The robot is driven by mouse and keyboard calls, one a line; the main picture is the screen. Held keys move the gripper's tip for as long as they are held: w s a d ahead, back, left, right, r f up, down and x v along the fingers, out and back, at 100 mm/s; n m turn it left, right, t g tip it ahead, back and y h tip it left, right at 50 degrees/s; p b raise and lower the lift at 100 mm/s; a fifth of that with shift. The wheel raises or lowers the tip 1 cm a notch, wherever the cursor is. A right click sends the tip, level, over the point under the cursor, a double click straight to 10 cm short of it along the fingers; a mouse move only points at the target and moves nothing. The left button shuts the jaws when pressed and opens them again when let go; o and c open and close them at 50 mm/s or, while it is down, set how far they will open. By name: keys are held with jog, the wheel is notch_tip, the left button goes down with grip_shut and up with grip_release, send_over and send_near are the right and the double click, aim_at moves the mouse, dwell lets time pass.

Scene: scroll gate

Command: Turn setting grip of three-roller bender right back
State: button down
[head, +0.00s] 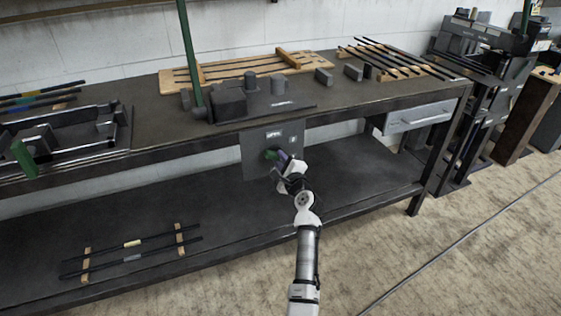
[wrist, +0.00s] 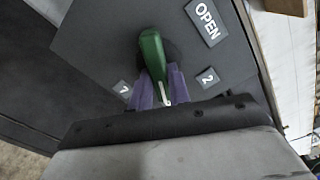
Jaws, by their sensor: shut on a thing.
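The green setting grip (head: 270,154) sticks out from a dark panel (head: 256,163) on the front of the workbench. In the wrist view the green grip (wrist: 152,52) lies in front of a dark round hub, with its near end toward me. My gripper (head: 283,158) reaches it from the lower right. Its purple fingers (wrist: 159,92) stand on both sides of the grip's near end and are shut on it. The panel carries an OPEN label (wrist: 205,20), a "2" label (wrist: 208,77) and another small number label (wrist: 124,90). My fingers partly hide the grip's near end.
The workbench (head: 350,101) carries dark blocks, a green upright lever (head: 188,50) and a wooden rack (head: 240,68). A drawer (head: 418,117) hangs at the right. Rods lie on the lower shelf (head: 230,221). The floor in front is mostly clear.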

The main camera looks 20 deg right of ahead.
jog(key=shift+f+n+b, duration=0.15)
jog(key=shift+n+b, duration=0.75)
jog(key=n+b, duration=0.9)
jog(key=shift+r+n, duration=0.25)
jog(key=shift+n, duration=0.15)
jog(key=n+b, duration=0.4)
jog(key=n, duration=0.1)
jog(key=shift+a+r+b, duration=0.15)
jog(key=shift+b, duration=0.2)
jog(key=n+b, duration=0.2)
jog(key=n, duration=0.1)
jog(key=n+b, duration=0.2)
jog(key=n, duration=0.1)
jog(key=shift+a+r, duration=0.15)
jog(key=shift+r, duration=0.05)
jog(key=shift+n, duration=0.3)
jog(key=c, duration=1.3)
grip_release()
jog(key=shift+r, duration=0.1)
